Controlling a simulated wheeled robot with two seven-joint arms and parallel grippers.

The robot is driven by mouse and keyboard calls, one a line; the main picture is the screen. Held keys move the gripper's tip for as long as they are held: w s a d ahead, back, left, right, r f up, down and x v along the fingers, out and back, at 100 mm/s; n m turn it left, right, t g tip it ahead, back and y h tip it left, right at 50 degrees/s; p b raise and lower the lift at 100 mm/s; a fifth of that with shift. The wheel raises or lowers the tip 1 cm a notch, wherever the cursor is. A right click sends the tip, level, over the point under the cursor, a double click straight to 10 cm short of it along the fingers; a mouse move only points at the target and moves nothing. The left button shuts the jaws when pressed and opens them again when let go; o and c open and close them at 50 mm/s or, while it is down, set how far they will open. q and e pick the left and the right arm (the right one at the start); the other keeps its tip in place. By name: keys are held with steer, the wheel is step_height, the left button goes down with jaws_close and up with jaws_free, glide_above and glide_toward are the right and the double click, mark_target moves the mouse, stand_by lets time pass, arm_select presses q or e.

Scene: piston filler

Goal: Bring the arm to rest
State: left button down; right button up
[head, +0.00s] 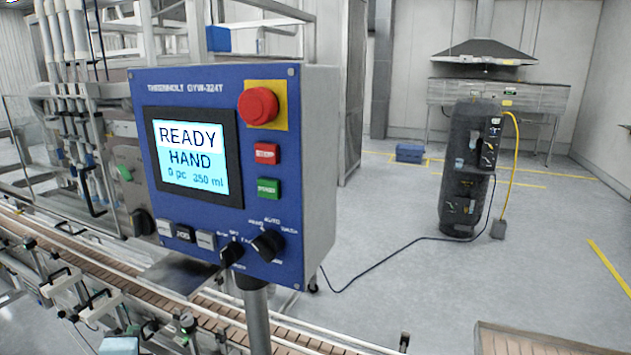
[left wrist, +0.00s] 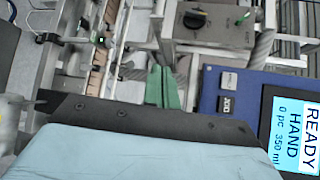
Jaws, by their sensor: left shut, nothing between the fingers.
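My left gripper (left wrist: 163,87) shows in the left wrist view as two green fingertips pressed together, shut and empty. It points toward the machine frame beside the conveyor, and the fingers appear left of the blue control panel (left wrist: 210,103) in that view. In the head view the control panel (head: 218,90) stands in front on a grey post. Its screen (head: 193,158) reads READY, HAND, 0 pc and a volume in ml. A small light-blue piece at the bottom left edge of the head view looks like part of my left arm. My right gripper is in neither view.
The conveyor (head: 95,258) runs along the lower left below the filler frame. A red stop button (head: 258,105) and two black knobs sit on the panel. A dark cylindrical unit (head: 468,170) with a yellow hose stands at right. The floor between is mostly clear, crossed by a cable.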

arm_select(q)
steer(key=s+d+f+n+g+h, duration=0.2)
steer(key=s+d+f+n+g, duration=0.25)
steer(key=s, duration=0.45)
steer(key=s+d+f+n+g+h, duration=0.25)
steer(key=s+f+n, duration=0.25)
steer(key=s, duration=0.3)
steer(key=s+d+f+n+g+h, duration=0.2)
steer(key=s+d+f+n+g, duration=0.25)
steer(key=s, duration=0.45)
step_height(320, 180, down, 31)
steer(key=b, duration=0.8)
steer(key=s+a+f+g+b, duration=0.1)
steer(key=s+f+b, duration=0.3)
steer(key=s+f, duration=0.4)
steer(key=s+a+f+g+b, duration=0.1)
steer(key=s+f+b, duration=0.3)
steer(key=s+f, duration=0.5)
step_height(320, 180, down, 8)
steer(key=shift+s+a+f+y, duration=0.15)
steer(key=shift+a+y, duration=0.2)
steer(key=shift+a, duration=0.55)
